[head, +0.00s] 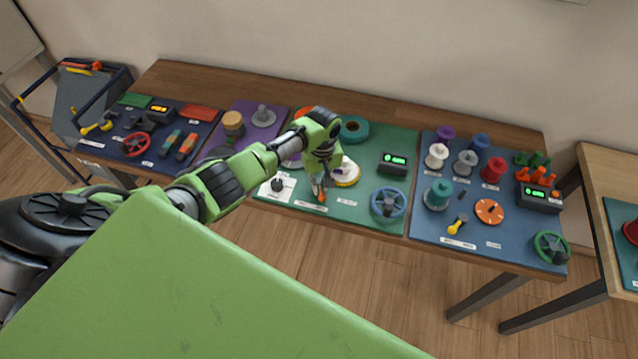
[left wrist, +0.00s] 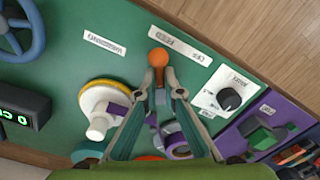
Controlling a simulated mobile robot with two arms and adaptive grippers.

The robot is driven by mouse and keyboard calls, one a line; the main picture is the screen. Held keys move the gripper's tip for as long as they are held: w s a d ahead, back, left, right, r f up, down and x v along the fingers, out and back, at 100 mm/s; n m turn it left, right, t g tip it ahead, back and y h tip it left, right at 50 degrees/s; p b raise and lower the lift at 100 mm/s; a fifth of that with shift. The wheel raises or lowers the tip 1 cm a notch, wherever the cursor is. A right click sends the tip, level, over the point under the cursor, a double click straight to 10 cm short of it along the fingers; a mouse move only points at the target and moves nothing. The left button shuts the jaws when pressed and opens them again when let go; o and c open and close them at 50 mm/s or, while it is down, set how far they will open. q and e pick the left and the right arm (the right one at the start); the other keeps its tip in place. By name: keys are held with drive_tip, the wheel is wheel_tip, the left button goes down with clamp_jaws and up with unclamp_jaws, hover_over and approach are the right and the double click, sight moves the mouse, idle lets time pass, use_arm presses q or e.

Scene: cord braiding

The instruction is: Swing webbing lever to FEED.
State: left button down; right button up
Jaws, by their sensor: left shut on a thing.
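The webbing lever, with its orange ball knob (left wrist: 158,57), stands on the green panel in the left wrist view. My left gripper (left wrist: 158,80) is shut on the lever just below the knob, with one finger on each side. In the head view my left gripper (head: 319,183) reaches down onto the green panel (head: 359,219), and the orange knob (head: 322,196) shows at its tips. A white label (left wrist: 179,46) lies right by the knob; its print is too small to read surely. The fingers hide most of the lever's shaft. My right gripper is not in view.
Beside the lever are a white-and-yellow spool (left wrist: 105,104), a black dial on a white plate (left wrist: 228,99) and a purple roll (left wrist: 178,146). A blue handwheel (head: 388,203) and a green-lit display (head: 394,163) stand to the right in the head view.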

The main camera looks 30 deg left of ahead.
use_arm(q)
drive_tip(key=shift+w+r, duration=0.1)
drive_tip(key=shift+w, duration=0.05)
drive_tip(key=c, duration=2.2)
unclamp_jaws()
wheel_tip(320, 180, up, 12)
drive_tip(key=shift+w, duration=0.1)
